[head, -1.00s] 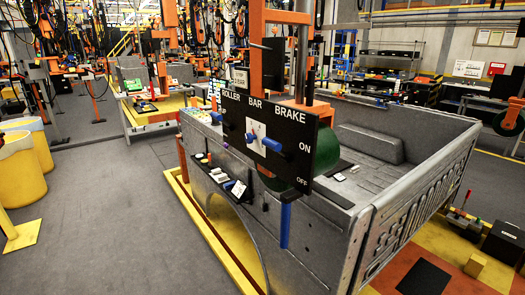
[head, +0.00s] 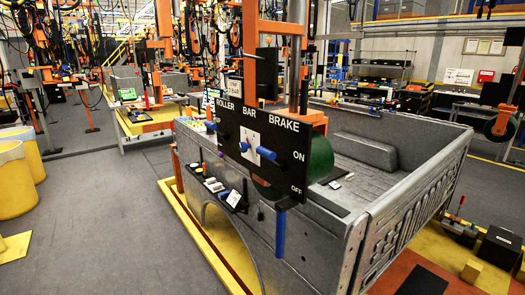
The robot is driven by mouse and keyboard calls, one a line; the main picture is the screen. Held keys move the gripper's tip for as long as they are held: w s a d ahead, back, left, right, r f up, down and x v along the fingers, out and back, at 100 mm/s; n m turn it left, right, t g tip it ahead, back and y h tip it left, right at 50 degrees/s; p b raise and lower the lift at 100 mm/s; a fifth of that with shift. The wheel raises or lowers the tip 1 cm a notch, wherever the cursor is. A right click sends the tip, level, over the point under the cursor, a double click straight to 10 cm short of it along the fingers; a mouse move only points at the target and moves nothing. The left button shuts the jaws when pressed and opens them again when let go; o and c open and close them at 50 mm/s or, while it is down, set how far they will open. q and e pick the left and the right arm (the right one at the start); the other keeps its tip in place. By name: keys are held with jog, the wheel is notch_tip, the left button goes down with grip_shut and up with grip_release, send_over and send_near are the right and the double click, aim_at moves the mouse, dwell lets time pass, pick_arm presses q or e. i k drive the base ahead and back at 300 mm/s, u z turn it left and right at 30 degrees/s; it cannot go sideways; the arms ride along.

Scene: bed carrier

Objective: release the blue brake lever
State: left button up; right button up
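The black control panel (head: 232,165) hangs in the middle of the head view, with the white labels ROLLER, BAR and BRAKE along its top. The blue brake lever (head: 266,153) is the rightmost of the blue levers, under BRAKE. It sticks out from the panel, about level with the ON label (head: 298,155) and above the OFF label (head: 298,190). The blue bar lever (head: 245,146) is just left of it, on a white plate. The blue roller lever (head: 211,125) is at the panel's left edge. Neither of my grippers is in view.
A grey truck bed (head: 365,232) stands behind and below the panel, on a yellow base frame (head: 196,232). An orange post (head: 270,50) rises behind the panel. Yellow bins (head: 14,180) stand at the left. The grey floor (head: 110,220) left of the bed is clear.

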aim_at(266, 153)
jog(key=u, duration=1.95)
jog(key=i, duration=2.7)
jog(key=z, duration=3.1)
